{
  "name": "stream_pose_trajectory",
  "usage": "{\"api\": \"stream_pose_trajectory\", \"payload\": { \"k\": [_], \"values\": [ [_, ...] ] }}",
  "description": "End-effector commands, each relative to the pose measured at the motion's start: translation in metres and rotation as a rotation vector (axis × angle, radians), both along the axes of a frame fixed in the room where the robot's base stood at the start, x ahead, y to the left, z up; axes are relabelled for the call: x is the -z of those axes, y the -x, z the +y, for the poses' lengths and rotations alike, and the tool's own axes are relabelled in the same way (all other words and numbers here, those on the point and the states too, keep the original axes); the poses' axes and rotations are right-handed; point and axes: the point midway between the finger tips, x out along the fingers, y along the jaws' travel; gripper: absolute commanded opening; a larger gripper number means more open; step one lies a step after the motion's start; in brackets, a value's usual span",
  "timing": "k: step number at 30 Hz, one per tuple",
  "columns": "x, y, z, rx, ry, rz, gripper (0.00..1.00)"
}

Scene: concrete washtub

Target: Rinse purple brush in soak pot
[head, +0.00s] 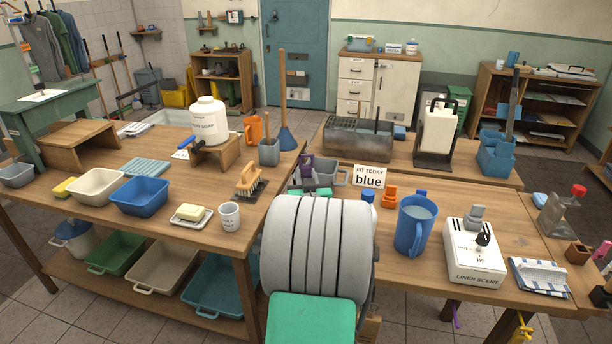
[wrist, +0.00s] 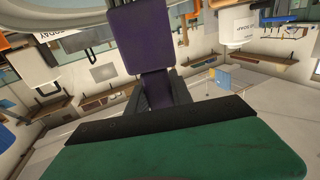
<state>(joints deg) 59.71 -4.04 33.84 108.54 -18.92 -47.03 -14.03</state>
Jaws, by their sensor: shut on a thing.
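The purple brush (head: 306,165) shows as a small dark purple piece just beyond my arm in the head view. In the wrist view it is a broad purple block (wrist: 143,40), held by its near end. The brush's bristles are not visible.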

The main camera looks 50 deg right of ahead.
Motion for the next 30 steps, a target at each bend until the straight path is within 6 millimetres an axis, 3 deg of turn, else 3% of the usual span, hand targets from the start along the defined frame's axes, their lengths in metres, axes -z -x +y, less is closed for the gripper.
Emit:
{"api": "stream_pose_trajectory", "payload": {
  "k": [6, 14, 30],
  "values": [
    [0.000, -0.001, 0.001, -0.001, 0.000, 0.000, 0.00],
    [0.000, -0.017, 0.007, -0.001, -0.001, 0.001, 0.00],
    [0.000, -0.005, 0.011, 0.001, 0.000, 0.000, 0.00]
  ]
}}
